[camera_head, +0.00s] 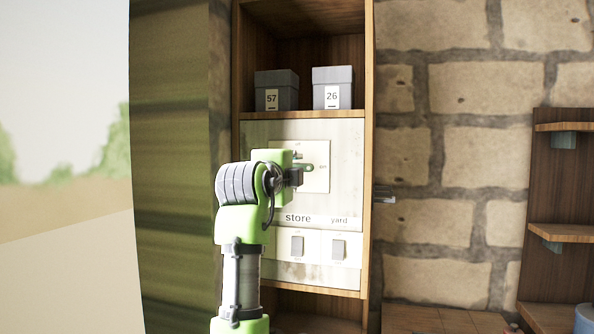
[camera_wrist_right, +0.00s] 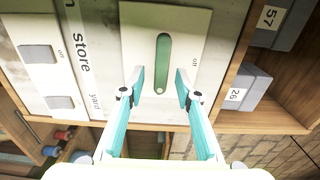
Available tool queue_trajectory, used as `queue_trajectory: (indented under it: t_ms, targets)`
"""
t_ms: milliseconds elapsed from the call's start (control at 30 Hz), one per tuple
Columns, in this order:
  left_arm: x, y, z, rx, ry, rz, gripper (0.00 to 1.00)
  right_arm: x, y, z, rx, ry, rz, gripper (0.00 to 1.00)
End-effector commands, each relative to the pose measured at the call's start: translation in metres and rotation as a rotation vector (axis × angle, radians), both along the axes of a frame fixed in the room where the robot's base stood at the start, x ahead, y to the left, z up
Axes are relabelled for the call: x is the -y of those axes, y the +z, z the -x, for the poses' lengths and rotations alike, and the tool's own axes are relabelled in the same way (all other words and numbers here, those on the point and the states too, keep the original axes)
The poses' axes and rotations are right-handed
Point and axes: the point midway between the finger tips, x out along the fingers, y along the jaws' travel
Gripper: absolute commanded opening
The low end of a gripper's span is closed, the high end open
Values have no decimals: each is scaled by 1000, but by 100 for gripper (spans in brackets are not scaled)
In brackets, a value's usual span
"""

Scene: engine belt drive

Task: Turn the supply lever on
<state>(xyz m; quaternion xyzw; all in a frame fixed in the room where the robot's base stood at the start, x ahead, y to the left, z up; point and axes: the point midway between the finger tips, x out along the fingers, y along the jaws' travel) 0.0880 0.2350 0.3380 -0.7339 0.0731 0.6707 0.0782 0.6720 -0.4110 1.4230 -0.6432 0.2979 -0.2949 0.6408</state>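The green supply lever (camera_wrist_right: 162,62) is on a pale plate (camera_head: 316,182) in the cabinet front. My right gripper (camera_head: 298,171) is in front of the plate and hides part of the lever. In the right wrist view my right gripper (camera_wrist_right: 160,84) is open, one teal finger on each side of the lever, with gaps on both sides. My left gripper is not in view.
Below the plate is a panel with "store" and "yard" labels and two rocker switches (camera_head: 297,246) (camera_head: 338,248). Grey boxes marked 57 (camera_head: 277,90) and 26 (camera_head: 333,88) sit on the shelf above. A wooden shelf unit (camera_head: 560,232) stands at the right by the stone wall.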

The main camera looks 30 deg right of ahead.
Motion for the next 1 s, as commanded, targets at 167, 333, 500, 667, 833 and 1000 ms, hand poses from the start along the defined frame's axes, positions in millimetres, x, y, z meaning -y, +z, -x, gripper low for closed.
queue_trajectory:
  t_ms: [167,333,500,667,833,1000]
  targets:
    - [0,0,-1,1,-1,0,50,-25,-1,20,0,4,-3,31]
    - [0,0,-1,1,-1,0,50,-38,-1,32,-1,1,-2,31]
    - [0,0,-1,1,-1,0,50,-40,-1,35,-1,-1,-2,31]
    - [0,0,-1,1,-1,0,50,-40,-1,34,-1,0,-2,31]
    - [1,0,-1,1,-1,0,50,-40,-1,34,-1,0,-2,31]
    - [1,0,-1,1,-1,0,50,-39,-11,31,-26,5,5,31]
